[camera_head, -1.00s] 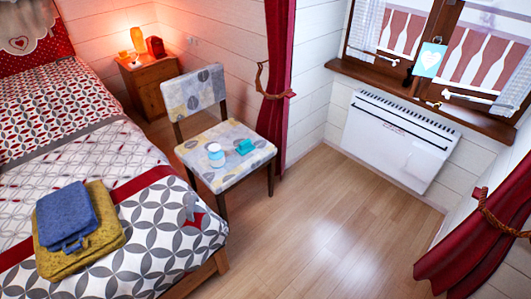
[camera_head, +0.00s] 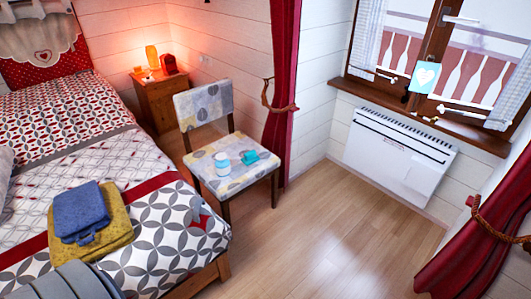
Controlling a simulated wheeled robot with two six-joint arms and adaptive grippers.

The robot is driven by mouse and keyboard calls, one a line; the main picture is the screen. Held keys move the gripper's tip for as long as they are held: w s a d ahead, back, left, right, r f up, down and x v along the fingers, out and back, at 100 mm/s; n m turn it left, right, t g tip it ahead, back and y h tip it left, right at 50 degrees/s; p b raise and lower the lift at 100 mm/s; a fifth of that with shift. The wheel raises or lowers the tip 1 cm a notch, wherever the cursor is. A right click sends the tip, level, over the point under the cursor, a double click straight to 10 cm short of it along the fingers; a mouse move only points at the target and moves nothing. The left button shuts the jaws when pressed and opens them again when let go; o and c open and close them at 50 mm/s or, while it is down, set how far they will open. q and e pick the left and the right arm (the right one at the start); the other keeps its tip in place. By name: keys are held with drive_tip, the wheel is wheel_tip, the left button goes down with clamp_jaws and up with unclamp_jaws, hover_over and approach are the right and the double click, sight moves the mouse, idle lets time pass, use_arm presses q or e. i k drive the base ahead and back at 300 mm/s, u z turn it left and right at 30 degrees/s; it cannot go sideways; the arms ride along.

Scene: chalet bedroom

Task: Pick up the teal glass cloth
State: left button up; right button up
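The teal glass cloth (camera_head: 249,157) lies crumpled on the patterned seat of the chair (camera_head: 234,172), towards its right side. A small white and blue jar (camera_head: 222,163) stands on the same seat, just left of the cloth. The chair is beside the bed, some way ahead of me. Neither of my grippers shows in the head view.
The bed (camera_head: 165,215) fills the left side, with blue and yellow folded textiles (camera_head: 82,211) near its edge. A wooden nightstand (camera_head: 157,100) stands behind the chair. Red curtains (camera_head: 281,95) hang right of the chair. Bare floor (camera_head: 330,235) is clear in front and to the right.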

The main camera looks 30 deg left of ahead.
sight(251, 157)
drive_tip(key=i, duration=1.7)
drive_tip(key=u, duration=0.5)
drive_tip(key=i, duration=0.95)
drive_tip(key=u, duration=1.7)
drive_tip(key=i, duration=0.8)
drive_tip(key=u, duration=0.8)
